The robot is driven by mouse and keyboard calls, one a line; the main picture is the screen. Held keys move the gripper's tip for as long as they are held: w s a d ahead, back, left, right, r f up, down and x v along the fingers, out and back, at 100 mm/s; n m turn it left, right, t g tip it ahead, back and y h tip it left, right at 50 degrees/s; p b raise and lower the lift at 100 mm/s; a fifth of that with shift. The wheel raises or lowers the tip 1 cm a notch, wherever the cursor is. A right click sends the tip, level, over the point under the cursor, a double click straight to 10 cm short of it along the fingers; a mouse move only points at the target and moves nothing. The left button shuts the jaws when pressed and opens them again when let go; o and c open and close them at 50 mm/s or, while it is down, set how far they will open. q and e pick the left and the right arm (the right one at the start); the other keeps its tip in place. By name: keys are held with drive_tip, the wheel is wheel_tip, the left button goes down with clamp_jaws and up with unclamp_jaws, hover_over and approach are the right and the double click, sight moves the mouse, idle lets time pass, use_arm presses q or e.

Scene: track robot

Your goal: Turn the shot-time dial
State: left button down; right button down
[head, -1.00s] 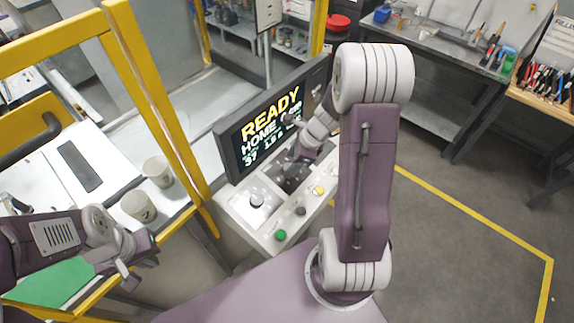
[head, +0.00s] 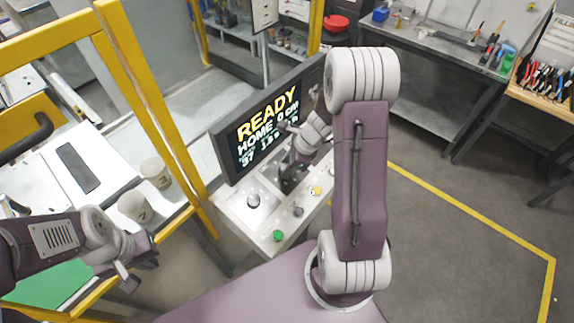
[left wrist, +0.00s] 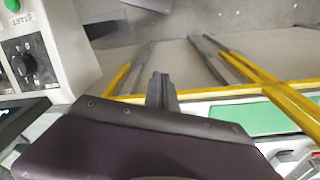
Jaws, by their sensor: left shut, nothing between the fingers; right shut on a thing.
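The control panel (head: 240,217) stands in front of a dark screen (head: 232,150) reading READY and HOME. A round dial (head: 253,200) on its left part is uncovered; it also shows in the left wrist view (left wrist: 27,66). My right gripper (head: 289,180) reaches down onto the panel right of that dial, shut on a knob that its fingers mostly hide. I cannot read which dial is labelled shot time. My left gripper (head: 128,280) is shut and empty, left of the panel and apart from it; its fingers show in the left wrist view (left wrist: 162,92).
Green (head: 278,235), grey (head: 298,211) and yellow (head: 316,190) buttons line the panel's near edge. Two cups (head: 135,206) stand on the left table beside a yellow frame post (head: 150,95). Open floor lies to the right.

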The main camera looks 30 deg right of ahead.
drive_tip(key=n+g, duration=0.1)
drive_tip(key=n, duration=0.5)
drive_tip(key=shift+w, duration=0.1)
drive_tip(key=n, duration=0.4)
drive_tip(key=shift+r+g, duration=0.1)
drive_tip(key=shift+g, duration=0.2)
drive_tip(key=shift+w+r+n+h, duration=0.15)
drive_tip(key=shift+n+h, duration=0.25)
drive_tip(key=shift+n, duration=1)
drive_tip(key=shift+d, duration=0.1)
drive_tip(key=c, duration=1.1)
unclamp_jaws()
drive_tip(key=shift+c, duration=0.2)
drive_tip(key=shift+o, duration=1.2)
drive_tip(key=shift+g, duration=0.3)
